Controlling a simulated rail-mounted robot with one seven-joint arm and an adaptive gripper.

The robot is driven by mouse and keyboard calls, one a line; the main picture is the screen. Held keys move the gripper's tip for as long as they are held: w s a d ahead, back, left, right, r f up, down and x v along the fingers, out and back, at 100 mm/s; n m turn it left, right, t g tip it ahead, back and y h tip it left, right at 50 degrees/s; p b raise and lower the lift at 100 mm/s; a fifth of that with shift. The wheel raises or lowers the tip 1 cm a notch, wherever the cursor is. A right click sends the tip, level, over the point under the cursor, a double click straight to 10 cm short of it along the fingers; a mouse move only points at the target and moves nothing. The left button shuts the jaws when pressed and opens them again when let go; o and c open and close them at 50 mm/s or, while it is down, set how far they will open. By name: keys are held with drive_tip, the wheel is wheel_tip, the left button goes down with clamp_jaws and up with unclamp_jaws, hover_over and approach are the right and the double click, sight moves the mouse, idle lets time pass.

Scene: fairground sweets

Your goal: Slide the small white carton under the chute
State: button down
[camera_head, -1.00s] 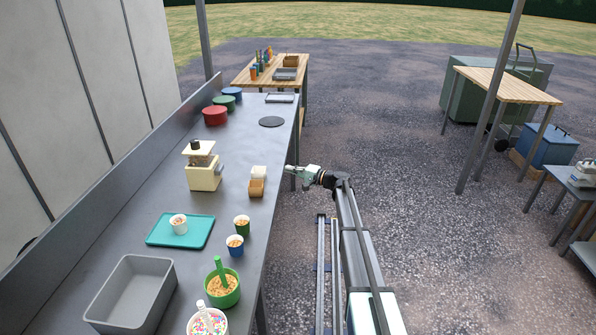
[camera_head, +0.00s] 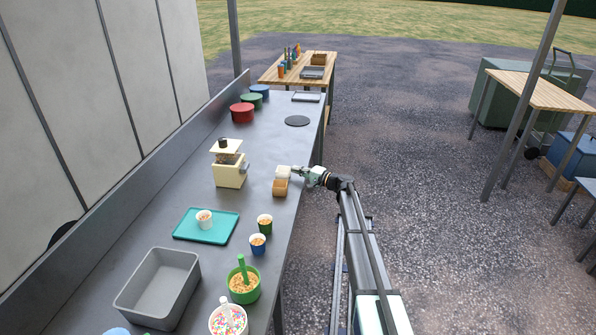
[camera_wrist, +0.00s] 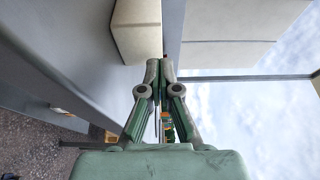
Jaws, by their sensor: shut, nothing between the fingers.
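The small white carton (camera_head: 284,171) stands on the counter near its right edge, just behind some brown cartons (camera_head: 281,188). My gripper (camera_head: 294,169) is shut and empty, its fingertips at the white carton's right side; I cannot tell whether they touch. The cream dispenser (camera_head: 228,175) stands to the left, with a grey chute (camera_head: 245,167) on its right side. Clear counter lies between chute and carton. In the wrist view my closed fingertips (camera_wrist: 156,68) are beside a pale box (camera_wrist: 137,32), which I cannot firmly identify.
A teal tray (camera_head: 190,233) with a filled cup (camera_head: 204,219) lies in front of the dispenser. Two more filled cups (camera_head: 264,222) stand at the counter's right side. A grey bin (camera_head: 138,283) and a green tub (camera_head: 242,290) are nearer. Colored tubs (camera_head: 242,112) stand behind.

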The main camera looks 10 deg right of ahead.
sight(287, 174)
drive_tip(key=shift+s+a+f+b, duration=0.1)
drive_tip(key=shift+a+f+b, duration=0.1)
drive_tip(key=shift+a+b, duration=0.4)
drive_tip(key=a+b, duration=0.4)
drive_tip(key=a, duration=0.1)
drive_tip(key=shift+s+f, duration=0.1)
drive_tip(key=shift+s, duration=0.2)
drive_tip(key=shift+a+r+b, duration=0.25)
drive_tip(key=shift+a+b, duration=0.05)
drive_tip(key=shift+a, duration=0.15)
